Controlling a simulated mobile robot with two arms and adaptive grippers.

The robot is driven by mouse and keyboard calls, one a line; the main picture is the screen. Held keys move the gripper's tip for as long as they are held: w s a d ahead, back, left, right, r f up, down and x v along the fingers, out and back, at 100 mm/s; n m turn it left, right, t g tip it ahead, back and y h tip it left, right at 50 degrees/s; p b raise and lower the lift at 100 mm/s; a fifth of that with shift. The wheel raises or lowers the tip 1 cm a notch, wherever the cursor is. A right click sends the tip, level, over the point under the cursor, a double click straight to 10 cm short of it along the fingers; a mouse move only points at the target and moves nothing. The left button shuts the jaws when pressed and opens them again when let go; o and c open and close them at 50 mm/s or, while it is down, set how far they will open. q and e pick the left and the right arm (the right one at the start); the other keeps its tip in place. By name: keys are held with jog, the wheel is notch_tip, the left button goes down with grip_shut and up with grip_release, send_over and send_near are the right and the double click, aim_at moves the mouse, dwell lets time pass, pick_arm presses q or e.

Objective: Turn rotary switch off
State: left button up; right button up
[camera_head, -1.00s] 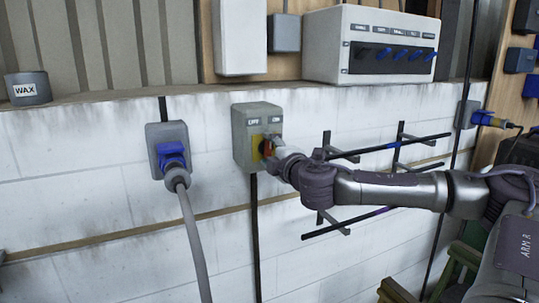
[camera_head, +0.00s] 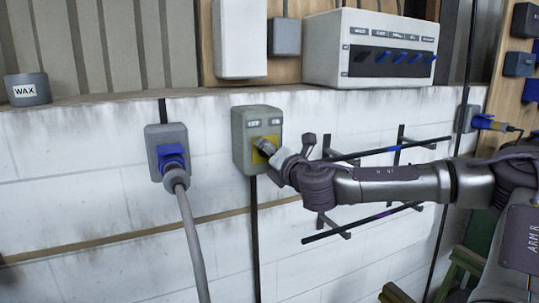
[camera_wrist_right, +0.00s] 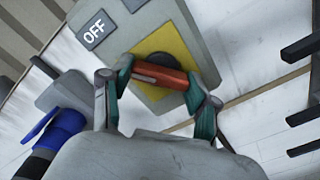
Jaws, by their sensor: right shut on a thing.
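The rotary switch is a grey box (camera_head: 257,122) on the white wall, with a yellow plate and two small labels near its top. In the wrist view the box (camera_wrist_right: 176,18) carries an OFF label (camera_wrist_right: 95,30) and the yellow plate (camera_wrist_right: 184,50) with a dark round hub. A red handle (camera_wrist_right: 160,75) lies across the hub. My right gripper (camera_wrist_right: 158,77) has its fingers closed on the handle's two ends. In the head view the right gripper (camera_head: 267,149) is at the yellow plate and hides the handle. My left gripper is not in view.
A blue plug (camera_head: 172,156) with a grey cable sits in a socket left of the switch. Dark rods on brackets (camera_head: 402,147) stand out from the wall on the right. A white panel (camera_head: 385,28) and a WAX tin (camera_head: 28,90) are on the ledge above.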

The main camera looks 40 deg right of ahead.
jog(key=shift+d+r, duration=0.15)
jog(key=shift+r, duration=0.2)
jog(key=o, duration=0.9)
jog(key=shift+o, duration=1.3)
jog(key=shift+w+f, duration=0.1)
jog(key=shift+f, duration=0.15)
jog(key=v, duration=1.2)
